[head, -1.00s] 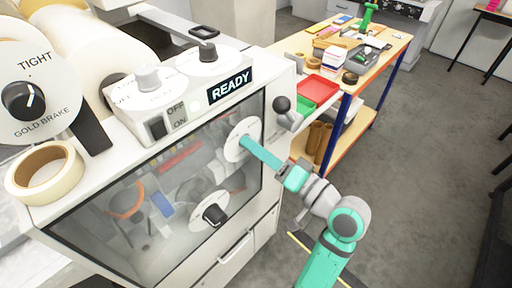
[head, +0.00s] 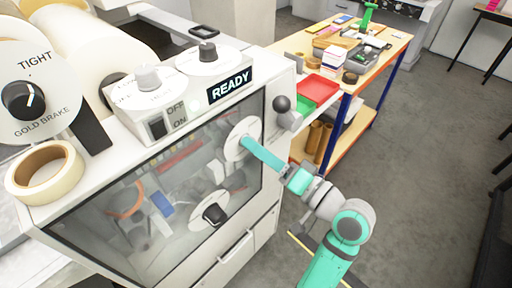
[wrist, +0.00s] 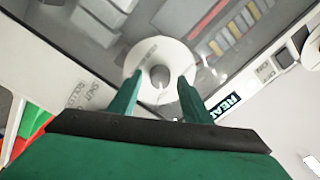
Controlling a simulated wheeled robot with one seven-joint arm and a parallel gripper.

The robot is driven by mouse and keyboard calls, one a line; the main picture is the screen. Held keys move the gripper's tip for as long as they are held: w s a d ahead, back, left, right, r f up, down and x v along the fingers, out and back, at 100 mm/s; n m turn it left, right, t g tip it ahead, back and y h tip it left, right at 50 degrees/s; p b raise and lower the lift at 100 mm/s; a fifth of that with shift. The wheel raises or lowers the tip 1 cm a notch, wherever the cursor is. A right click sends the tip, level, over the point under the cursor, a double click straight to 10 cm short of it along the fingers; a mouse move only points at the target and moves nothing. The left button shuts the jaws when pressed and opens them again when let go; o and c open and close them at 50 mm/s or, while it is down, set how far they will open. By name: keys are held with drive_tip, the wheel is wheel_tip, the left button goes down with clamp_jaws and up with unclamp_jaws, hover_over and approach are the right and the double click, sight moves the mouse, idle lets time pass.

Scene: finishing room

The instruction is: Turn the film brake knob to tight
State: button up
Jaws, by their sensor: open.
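No film brake label is readable on this dial. A second white dial with a black knob (head: 214,214) sits lower on the front. The gold brake knob (head: 23,100) is at upper left, with TIGHT above it.
The machine's top panel has more knobs, an OFF/ON switch (head: 157,128) and a lit READY display (head: 230,86). A dark ball-ended lever (head: 281,103) juts out just above my gripper. Grey floor is open to the right.

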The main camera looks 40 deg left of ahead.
drive_tip(key=d, duration=0.9)
drive_tip(key=shift+s+d+f, duration=0.25)
drive_tip(key=shift+s+d, duration=0.1)
drive_tip(key=shift+s, duration=0.05)
